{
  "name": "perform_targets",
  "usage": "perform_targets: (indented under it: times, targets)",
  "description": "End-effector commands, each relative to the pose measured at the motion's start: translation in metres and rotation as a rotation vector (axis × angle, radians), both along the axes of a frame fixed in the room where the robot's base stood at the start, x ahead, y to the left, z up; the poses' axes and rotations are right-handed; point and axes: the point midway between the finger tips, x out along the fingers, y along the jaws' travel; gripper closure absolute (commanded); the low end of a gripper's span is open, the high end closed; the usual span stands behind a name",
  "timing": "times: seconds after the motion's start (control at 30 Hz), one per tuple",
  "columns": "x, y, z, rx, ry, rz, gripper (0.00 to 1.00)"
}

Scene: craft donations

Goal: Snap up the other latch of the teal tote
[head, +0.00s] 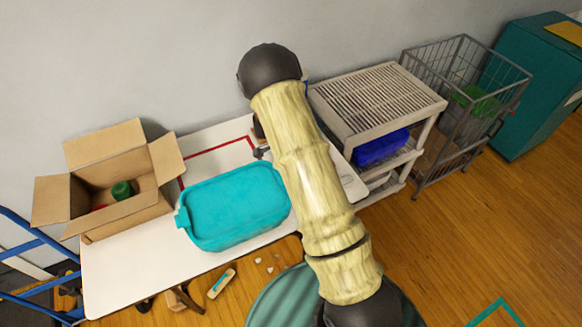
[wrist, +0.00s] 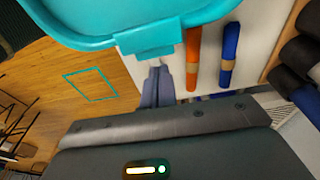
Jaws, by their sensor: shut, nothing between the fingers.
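The teal tote (head: 235,207) sits on the white table, its lid on top. One latch (head: 183,220) shows as a tab at its left end; I cannot tell whether it is up or down. In the wrist view the tote (wrist: 75,40) fills the top, and a latch (wrist: 150,38) juts from its edge. My gripper (wrist: 157,66) is shut and empty, its fingertips right at the lower edge of that latch; whether they touch is unclear. In the head view my arm covers the tote's right end and hides the gripper.
An open cardboard box (head: 105,180) stands left on the table (head: 120,275). An orange roll (wrist: 193,58) and a blue roll (wrist: 230,53) lie beside the latch. A slatted shelf unit (head: 375,100) and wire cart (head: 465,105) stand right.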

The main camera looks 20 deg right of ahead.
Motion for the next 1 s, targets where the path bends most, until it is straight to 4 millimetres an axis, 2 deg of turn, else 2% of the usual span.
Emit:
perform_targets:
  times: [0.27,0.53,1.0]
  targets:
    - [0.001,-0.004,-0.001,0.000,0.000,-0.001,1.00]
    - [0.005,-0.038,-0.001,-0.001,-0.002,0.000,1.00]
    - [0.002,-0.010,0.072,0.001,-0.004,0.009,1.00]
